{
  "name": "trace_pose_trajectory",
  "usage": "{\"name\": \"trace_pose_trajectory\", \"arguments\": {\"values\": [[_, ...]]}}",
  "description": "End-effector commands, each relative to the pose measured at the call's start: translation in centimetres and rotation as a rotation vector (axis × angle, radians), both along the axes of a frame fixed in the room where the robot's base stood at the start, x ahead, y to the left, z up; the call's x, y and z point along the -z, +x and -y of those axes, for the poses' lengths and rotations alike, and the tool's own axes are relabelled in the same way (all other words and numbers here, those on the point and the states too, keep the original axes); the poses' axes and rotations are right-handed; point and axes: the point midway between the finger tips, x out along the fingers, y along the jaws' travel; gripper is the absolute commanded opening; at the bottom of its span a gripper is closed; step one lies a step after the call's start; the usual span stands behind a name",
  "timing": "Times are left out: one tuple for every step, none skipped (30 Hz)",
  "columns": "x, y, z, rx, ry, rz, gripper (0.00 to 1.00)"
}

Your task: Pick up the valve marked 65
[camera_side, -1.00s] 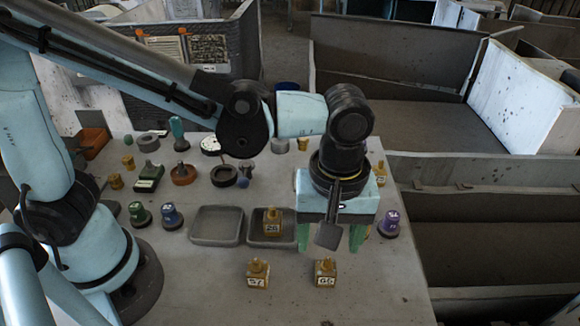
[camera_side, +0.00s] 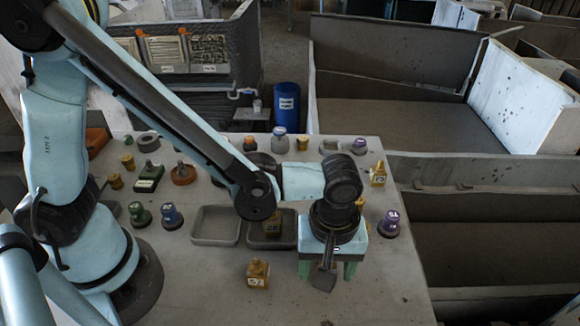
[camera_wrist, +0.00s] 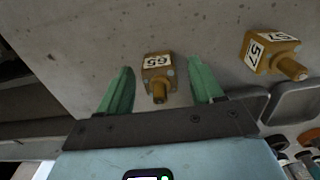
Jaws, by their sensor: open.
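The brass valve marked 65 (camera_wrist: 158,75) stands on the table between the two green fingers in the wrist view, with bare table showing on both sides of it. In the side view it is hidden behind my gripper (camera_side: 332,268). My gripper (camera_wrist: 163,90) is open, pointing down over the valve, and its fingers are apart from it. A similar brass valve marked 57 (camera_side: 257,274) stands to the left; it also shows in the wrist view (camera_wrist: 272,54).
A valve marked 26 (camera_side: 272,227) sits in the right one of two grey trays (camera_side: 216,226). A purple-topped part (camera_side: 389,224) stands right of my gripper. Several parts line the back of the table. The table's front is clear.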

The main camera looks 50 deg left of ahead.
Motion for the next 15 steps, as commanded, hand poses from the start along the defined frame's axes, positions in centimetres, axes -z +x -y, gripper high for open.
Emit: {"name": "trace_pose_trajectory", "arguments": {"values": [[0.1,-0.01,0.01,0.0,0.0,0.0,0.66],[0.12,-0.01,0.0,0.0,0.0,0.0,0.66],[0.12,-0.03,0.0,0.0,0.0,0.0,0.66],[0.12,-0.03,0.0,0.0,0.0,0.0,0.66],[0.11,-0.03,0.0,0.0,0.0,0.0,0.66],[0.1,-0.03,0.0,0.0,0.0,0.0,0.66],[0.1,-0.03,0.0,0.0,0.0,0.0,0.66],[0.1,-0.03,0.0,0.0,0.0,0.0,0.61],[0.09,-0.03,0.0,0.0,0.0,0.0,0.55],[0.09,-0.03,0.0,0.0,0.0,0.0,0.51],[0.09,-0.03,0.0,0.0,0.0,0.0,0.46],[0.09,-0.03,0.0,0.0,0.0,0.0,0.4],[0.08,-0.03,0.0,0.0,0.0,0.0,0.35],[0.08,-0.03,0.0,0.0,0.0,0.0,0.31],[0.08,-0.03,0.0,0.0,0.0,0.0,0.25]]}}
